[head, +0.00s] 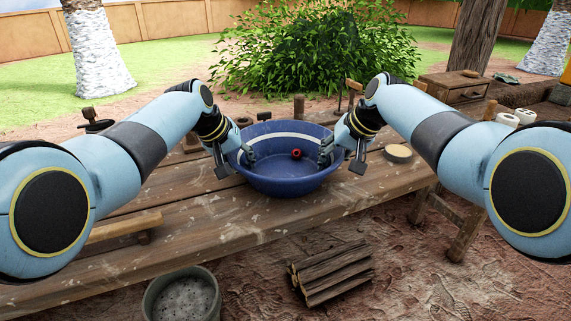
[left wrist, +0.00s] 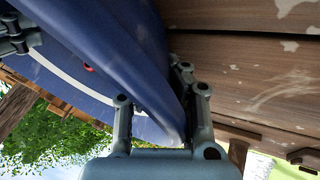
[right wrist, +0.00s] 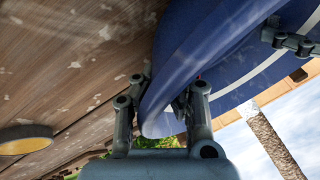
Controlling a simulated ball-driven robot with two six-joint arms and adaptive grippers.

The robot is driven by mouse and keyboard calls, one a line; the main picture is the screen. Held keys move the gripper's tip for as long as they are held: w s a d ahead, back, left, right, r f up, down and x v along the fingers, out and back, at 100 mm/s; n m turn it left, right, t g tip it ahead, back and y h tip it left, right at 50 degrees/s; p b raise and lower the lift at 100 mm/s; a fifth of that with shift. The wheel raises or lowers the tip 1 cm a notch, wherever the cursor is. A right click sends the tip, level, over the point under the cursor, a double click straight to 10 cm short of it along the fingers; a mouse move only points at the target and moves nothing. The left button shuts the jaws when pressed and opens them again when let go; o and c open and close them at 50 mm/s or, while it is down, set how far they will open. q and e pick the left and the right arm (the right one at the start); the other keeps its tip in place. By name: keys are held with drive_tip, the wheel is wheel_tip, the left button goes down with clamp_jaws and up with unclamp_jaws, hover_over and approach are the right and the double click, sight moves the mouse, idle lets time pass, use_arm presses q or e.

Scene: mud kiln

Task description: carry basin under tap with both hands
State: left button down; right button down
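The blue basin (head: 288,182) with a pale band inside is upright at the middle of the wooden table. I cannot tell whether it touches the boards. My left gripper (head: 240,155) is at its left rim, and my right gripper (head: 334,153) is at its right rim. In the left wrist view the basin wall (left wrist: 110,50) runs between the left fingers (left wrist: 160,110), which look closed on it. In the right wrist view the wall (right wrist: 205,50) passes likewise between the right fingers (right wrist: 160,105). I cannot make out a tap clearly.
A small red round thing (head: 297,153) shows against the basin's inside. A round pale-topped object (head: 398,153) sits on the table (head: 200,235) right of the basin. Firewood (head: 331,272) and a grey bucket (head: 182,297) stand on the ground in front. A wooden post (head: 298,107) rises behind the basin.

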use_arm(q)
drive_tip(key=shift+r, duration=0.1)
idle(0.3)
